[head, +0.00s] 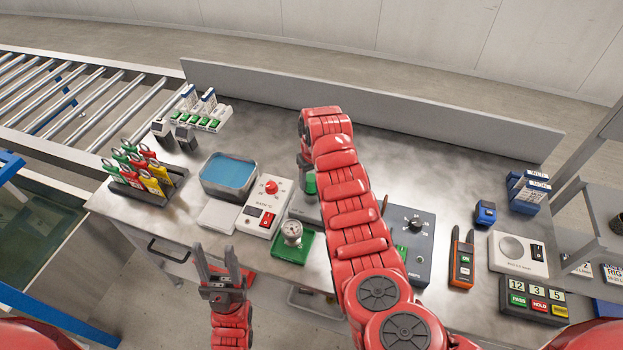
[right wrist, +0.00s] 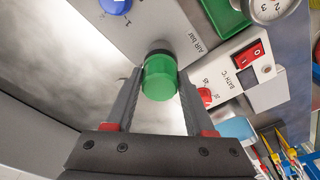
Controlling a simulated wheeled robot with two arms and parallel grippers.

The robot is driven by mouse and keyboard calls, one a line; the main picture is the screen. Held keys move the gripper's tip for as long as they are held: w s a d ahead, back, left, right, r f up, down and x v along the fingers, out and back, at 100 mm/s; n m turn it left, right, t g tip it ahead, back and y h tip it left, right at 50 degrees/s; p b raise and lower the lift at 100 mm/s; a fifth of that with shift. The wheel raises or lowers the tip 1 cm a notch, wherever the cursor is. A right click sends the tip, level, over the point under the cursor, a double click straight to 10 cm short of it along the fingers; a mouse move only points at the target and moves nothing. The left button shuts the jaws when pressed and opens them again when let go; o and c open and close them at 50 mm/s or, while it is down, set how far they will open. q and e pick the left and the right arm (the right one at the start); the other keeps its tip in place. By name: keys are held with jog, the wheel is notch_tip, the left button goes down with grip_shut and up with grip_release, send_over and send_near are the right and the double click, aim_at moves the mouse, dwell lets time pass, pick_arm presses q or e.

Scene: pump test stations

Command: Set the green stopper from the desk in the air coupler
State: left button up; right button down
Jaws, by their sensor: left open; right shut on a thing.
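The green stopper (right wrist: 159,78) is a short cylinder held between the two fingers of my right gripper (right wrist: 158,85). A dark ring (right wrist: 158,54) shows at its far end, against the grey AIR bar panel (right wrist: 205,25). I cannot tell whether the stopper is seated in the coupler or only in front of it. In the head view the stopper (head: 310,183) shows just left of my right arm, which hides most of the panel (head: 303,208). My left gripper (head: 217,268) is open and empty in front of the desk's front edge.
A pressure gauge on a green base (head: 292,233) and a white bath controller (head: 268,207) stand left of the panel. A dial box (head: 415,225) and an orange handheld (head: 462,260) lie right of my arm.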

jog(key=shift+f+b, duration=0.35)
jog(key=shift+f, duration=0.2)
dwell(0.4)
jog(key=shift+c, duration=0.9)
grip_release()
jog(key=shift+r+b, duration=0.35)
jog(key=shift+r, duration=0.25)
jog(key=r, duration=0.1)
jog(key=r+b, duration=0.1)
jog(key=r, duration=0.2)
jog(key=shift+s+d+r+b, duration=0.15)
jog(key=shift+s+r+b, duration=0.15)
jog(key=shift+r, duration=0.1)
notch_tip(320, 180, up, 11)
jog(key=s+p, duration=0.1)
jog(key=shift+s+d, duration=0.15)
jog(key=shift+d, duration=0.2)
